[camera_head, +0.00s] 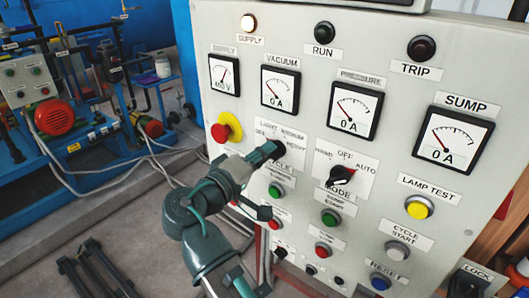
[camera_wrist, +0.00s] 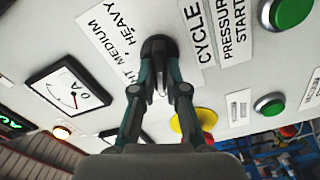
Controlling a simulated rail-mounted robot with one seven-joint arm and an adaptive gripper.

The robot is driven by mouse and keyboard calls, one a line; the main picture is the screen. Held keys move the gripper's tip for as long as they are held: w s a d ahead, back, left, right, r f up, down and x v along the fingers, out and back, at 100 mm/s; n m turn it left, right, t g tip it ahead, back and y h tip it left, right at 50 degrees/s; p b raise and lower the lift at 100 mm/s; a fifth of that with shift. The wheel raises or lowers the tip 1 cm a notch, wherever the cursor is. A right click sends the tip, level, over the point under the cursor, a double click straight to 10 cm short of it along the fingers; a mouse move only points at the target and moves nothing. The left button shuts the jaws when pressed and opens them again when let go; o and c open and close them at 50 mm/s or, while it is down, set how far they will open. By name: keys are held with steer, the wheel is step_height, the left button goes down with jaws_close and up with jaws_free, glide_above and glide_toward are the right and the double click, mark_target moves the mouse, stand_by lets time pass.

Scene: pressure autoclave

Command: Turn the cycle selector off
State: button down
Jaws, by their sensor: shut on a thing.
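The cycle selector is a dark knob (camera_wrist: 158,46) on the light grey panel, seen between my fingertips in the wrist view. Its label plate, with LIGHT, MEDIUM and HEAVY, shows around it in the wrist view (camera_wrist: 112,38) and the head view (camera_head: 292,141). My gripper (camera_wrist: 160,68) is shut on the knob, with a finger on either side. In the head view my gripper (camera_head: 267,152) reaches the panel from the lower left and hides the knob. I cannot tell which position the knob points to.
A red emergency stop (camera_head: 221,132) on a yellow base is close to the left of my gripper. The black-and-red mode selector (camera_head: 341,176) is to the right. A green button (camera_head: 275,191) is just below. Gauges (camera_head: 281,89) and lamps line the panel above.

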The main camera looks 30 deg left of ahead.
steer(key=c, duration=1.2)
jaws_free()
steer(key=shift+s, duration=0.1)
steer(key=s, duration=1.2)
steer(key=shift+a, duration=0.4)
steer(key=shift+w, duration=0.1)
